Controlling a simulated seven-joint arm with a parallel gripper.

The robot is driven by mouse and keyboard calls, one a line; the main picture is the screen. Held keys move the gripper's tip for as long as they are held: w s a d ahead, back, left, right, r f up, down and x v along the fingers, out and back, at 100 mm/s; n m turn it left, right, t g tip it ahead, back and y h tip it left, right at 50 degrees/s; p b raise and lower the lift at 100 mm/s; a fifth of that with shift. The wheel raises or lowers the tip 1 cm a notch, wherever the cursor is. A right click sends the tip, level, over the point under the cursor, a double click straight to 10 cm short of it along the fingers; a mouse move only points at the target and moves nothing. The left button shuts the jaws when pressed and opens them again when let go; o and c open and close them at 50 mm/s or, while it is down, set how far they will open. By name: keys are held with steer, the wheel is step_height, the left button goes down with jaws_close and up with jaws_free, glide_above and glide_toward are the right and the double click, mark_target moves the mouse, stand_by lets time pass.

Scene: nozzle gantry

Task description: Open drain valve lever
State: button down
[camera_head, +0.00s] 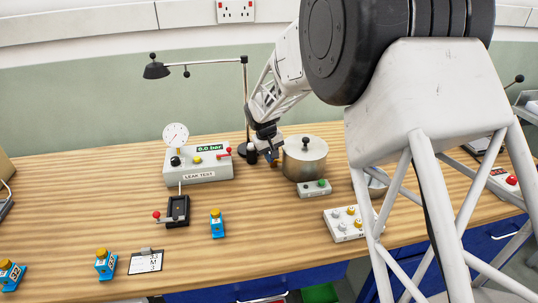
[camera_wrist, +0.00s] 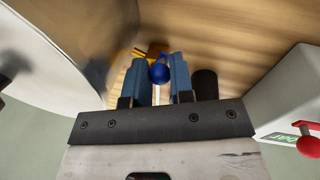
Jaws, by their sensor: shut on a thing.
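My gripper (camera_wrist: 158,64) is shut on a blue ball knob (camera_wrist: 159,73), which sits between its two blue fingers in the wrist view. The knob looks like the end of the drain valve lever; the lever's angle cannot be told. A brass-yellow fitting (camera_wrist: 145,52) shows just beyond the fingertips, beside the metal pot (camera_wrist: 75,45). In the head view my gripper (camera_head: 269,147) is low at the left side of the lidded pot (camera_head: 305,160), and the knob is hidden there.
The leak test box (camera_head: 198,166), with a gauge and red-knobbed lever, stands close left of my gripper. A lamp (camera_head: 247,105) stands behind it. A small button box (camera_head: 314,188) lies before the pot.

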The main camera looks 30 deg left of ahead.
steer(key=shift+w+d+n, duration=0.1)
steer(key=shift+d+n, duration=0.1)
steer(key=shift+n, duration=0.4)
steer(key=shift+w+d+n, duration=0.1)
steer(key=shift+d+n, duration=0.05)
steer(key=shift+n, duration=0.45)
steer(key=shift+y, duration=0.3)
steer(key=c, duration=1)
jaws_free()
